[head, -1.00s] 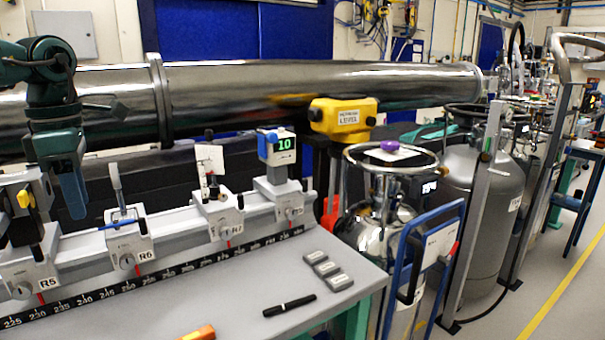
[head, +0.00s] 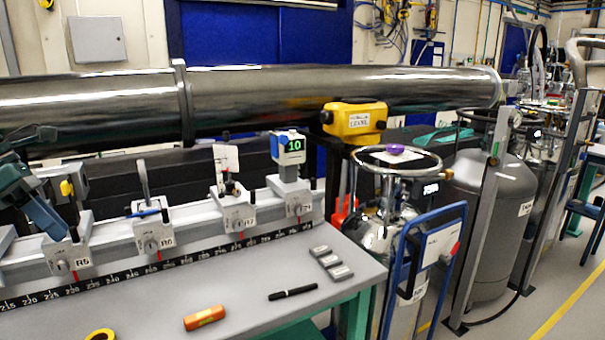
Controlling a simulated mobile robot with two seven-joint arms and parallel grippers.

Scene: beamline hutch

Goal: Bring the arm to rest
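My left gripper (head: 52,226) shows at the left edge of the head view, with blue-grey fingers tilted down and to the right. It is near the R5 carriage (head: 66,250) on the rail; whether it touches anything I cannot tell. Nothing shows clearly between its fingers, and their gap cannot be made out. Most of my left arm is out of the picture. My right gripper is not in view.
The rail carries several carriages, among them R6 (head: 157,237) and R7 (head: 238,217). A steel beam pipe (head: 330,92) runs behind. On the grey bench (head: 240,290) lie an orange cylinder (head: 204,317), a black pen (head: 292,293) and a yellow ring (head: 100,335). Gas dewars (head: 485,215) stand right.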

